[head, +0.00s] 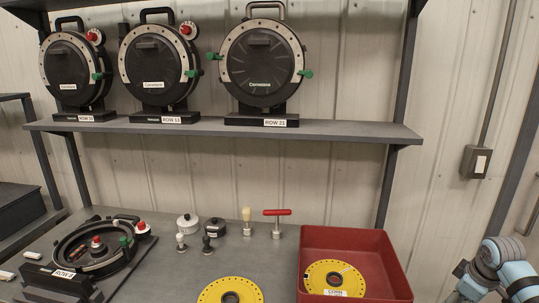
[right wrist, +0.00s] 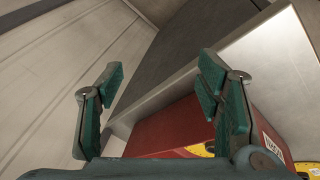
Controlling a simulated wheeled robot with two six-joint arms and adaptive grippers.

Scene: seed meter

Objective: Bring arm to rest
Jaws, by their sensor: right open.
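My right arm (head: 500,268) shows at the lower right corner of the head view, to the right of the red bin (head: 318,237). Its fingers are outside that view. In the right wrist view my right gripper (right wrist: 158,95) is open, with its two green fingers wide apart and nothing between them. The red bin shows beyond and below the fingers in the right wrist view (right wrist: 165,130), apart from them as far as I can tell. My left gripper is not in view.
A yellow seed disc (head: 322,276) lies in the red bin, and another yellow disc (head: 230,291) lies on the bench. An open meter (head: 90,250) sits at left. Several small tools, including a red T-handle (head: 277,213), stand mid-bench. A shelf (head: 340,130) above holds three closed meters.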

